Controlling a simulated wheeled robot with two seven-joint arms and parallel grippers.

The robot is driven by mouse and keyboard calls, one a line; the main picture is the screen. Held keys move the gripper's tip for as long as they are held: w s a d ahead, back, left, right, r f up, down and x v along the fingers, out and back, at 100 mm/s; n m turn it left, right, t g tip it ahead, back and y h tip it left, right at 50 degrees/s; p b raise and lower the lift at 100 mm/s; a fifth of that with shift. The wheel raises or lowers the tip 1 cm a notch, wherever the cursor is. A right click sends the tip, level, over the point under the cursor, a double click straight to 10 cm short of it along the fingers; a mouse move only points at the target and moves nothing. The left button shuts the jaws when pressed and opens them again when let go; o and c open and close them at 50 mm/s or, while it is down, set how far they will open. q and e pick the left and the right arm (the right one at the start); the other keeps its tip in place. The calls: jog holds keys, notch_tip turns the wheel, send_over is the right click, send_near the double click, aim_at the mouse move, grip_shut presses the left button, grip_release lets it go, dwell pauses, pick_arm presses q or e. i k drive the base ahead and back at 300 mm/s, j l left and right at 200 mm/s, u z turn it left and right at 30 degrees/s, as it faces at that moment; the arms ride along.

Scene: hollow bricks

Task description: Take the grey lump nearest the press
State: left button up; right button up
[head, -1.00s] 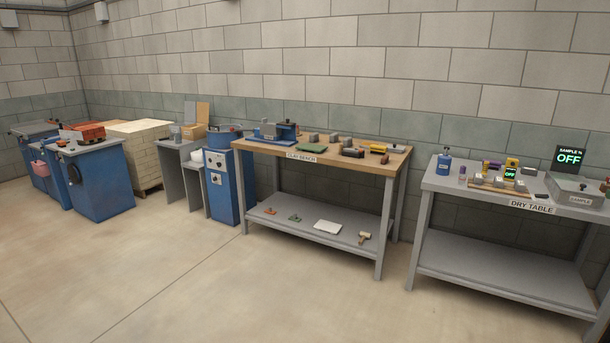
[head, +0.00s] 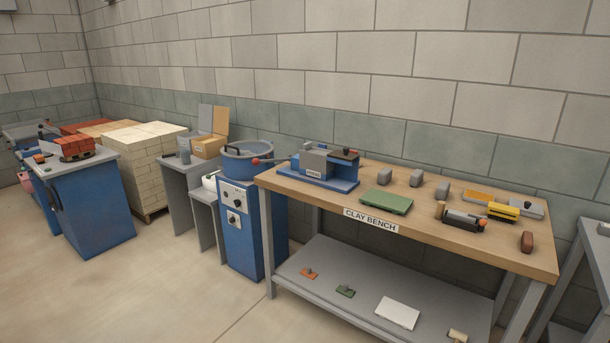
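The press (head: 317,167) is a blue and grey device with a red-knobbed lever, at the left end of the wooden clay bench (head: 340,200). Three grey lumps stand in a row on the bench to its right. The lump nearest the press (head: 385,177) is just right of it, behind a green board (head: 387,203). The middle lump (head: 415,179) and the right lump (head: 442,191) stand farther along. All three are apart from the press. Neither of my grippers shows in the head view.
Right of the lumps are a dark tool (head: 463,221), a yellow tool (head: 503,211) and a brown piece (head: 527,242). A blue machine with a basin (head: 247,160) stands left of the bench. The lower shelf (head: 360,285) holds small tools and a white slab. The floor in front is clear.

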aim_at(384, 177)
jog(key=i+z, duration=0.1)
jog(key=i, duration=0.5)
jog(key=i+j+z, duration=0.1)
jog(key=i, duration=0.45)
jog(key=i+j+z, duration=0.1)
jog(key=i, duration=0.45)
